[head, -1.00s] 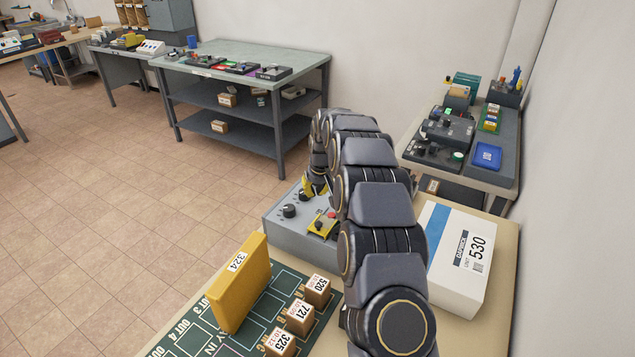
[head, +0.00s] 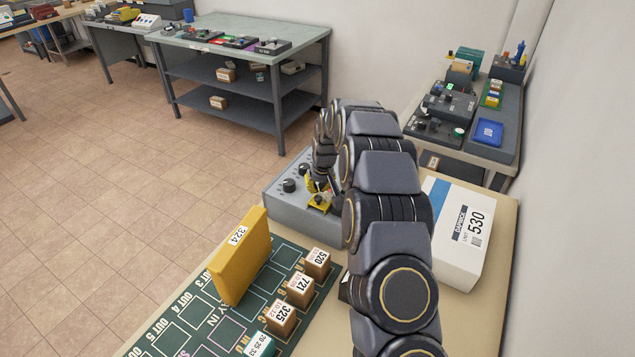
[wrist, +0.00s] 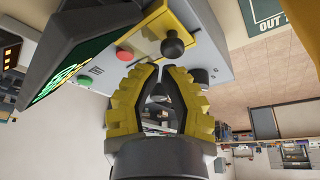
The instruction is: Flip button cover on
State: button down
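A grey control box (head: 275,203) with black knobs stands on the tan table. On it is a small yellow button housing (head: 320,205), partly hidden by my gripper in the head view. The wrist view shows the box upside down, with a red button (wrist: 124,53) beside a yellow panel (wrist: 150,28). A black knob (wrist: 173,46) stands beside it. My gripper (wrist: 160,68) has yellow fingers with a narrow gap between them, and nothing is visibly held. In the head view my gripper (head: 318,184) is right over the housing. I cannot tell whether it touches, or the cover's position.
A green button (wrist: 84,81) and a dark display (wrist: 75,58) show in the wrist view. A yellow box (head: 240,257) and several small boxes stand on the green mat (head: 195,318) in front.

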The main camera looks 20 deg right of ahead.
jog(key=shift+s+a+f, duration=0.1)
jog(key=shift+s+a, duration=0.15)
jog(key=shift+s, duration=0.2)
jog(key=shift+s+a+f, duration=0.1)
jog(key=shift+s+a, duration=0.1)
jog(key=shift+s, duration=0.25)
